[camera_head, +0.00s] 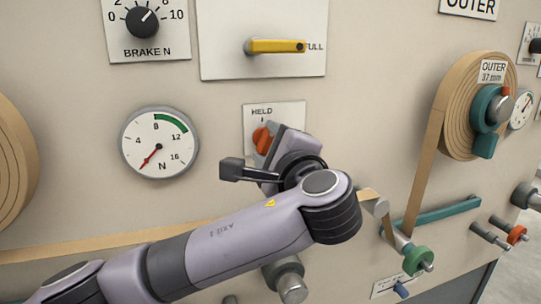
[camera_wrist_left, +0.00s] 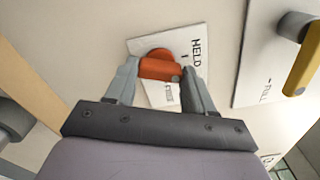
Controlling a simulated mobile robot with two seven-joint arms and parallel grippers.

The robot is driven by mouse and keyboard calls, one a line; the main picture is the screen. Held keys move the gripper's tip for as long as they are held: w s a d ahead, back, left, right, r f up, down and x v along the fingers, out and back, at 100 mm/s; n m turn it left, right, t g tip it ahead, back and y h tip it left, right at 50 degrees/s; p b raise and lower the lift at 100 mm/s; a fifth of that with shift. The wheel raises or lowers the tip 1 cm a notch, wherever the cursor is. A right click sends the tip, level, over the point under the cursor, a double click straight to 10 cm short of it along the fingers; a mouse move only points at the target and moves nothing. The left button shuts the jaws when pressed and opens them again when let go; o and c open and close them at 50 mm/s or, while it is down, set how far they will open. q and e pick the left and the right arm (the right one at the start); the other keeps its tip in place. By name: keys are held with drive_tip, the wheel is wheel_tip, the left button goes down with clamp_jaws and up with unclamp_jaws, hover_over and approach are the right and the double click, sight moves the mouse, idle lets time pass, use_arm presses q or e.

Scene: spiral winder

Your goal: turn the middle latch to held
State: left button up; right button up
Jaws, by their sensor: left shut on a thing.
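The orange latch (camera_head: 261,140) sits on a white plate (camera_head: 291,110) marked HELD at its top. My left gripper (camera_head: 273,148) is at the latch and covers the lower and right part of the plate. In the left wrist view the orange latch handle (camera_wrist_left: 161,68) lies between the two fingertips of my left gripper (camera_wrist_left: 160,72). The gripper is shut on it. The HELD plate (camera_wrist_left: 196,33) also shows there, with a second label partly hidden by the fingers. I cannot tell exactly where the handle points. My right gripper is not in view.
A yellow lever (camera_head: 276,46) is above the latch. A round gauge (camera_head: 159,142) is to its left, with the brake knob (camera_head: 142,21) above it. A tape roll (camera_head: 466,108) is at the right. A tan strip (camera_head: 110,241) runs behind my arm.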

use_arm(q)
drive_tip(key=n+b, duration=0.2)
drive_tip(key=n, duration=0.2)
drive_tip(key=shift+f+n, duration=0.1)
drive_tip(key=shift+n, duration=0.2)
idle(0.5)
drive_tip(key=o, duration=1)
drive_tip(key=shift+o, duration=0.2)
drive_tip(key=v, duration=0.7)
drive_tip(key=shift+s, duration=0.1)
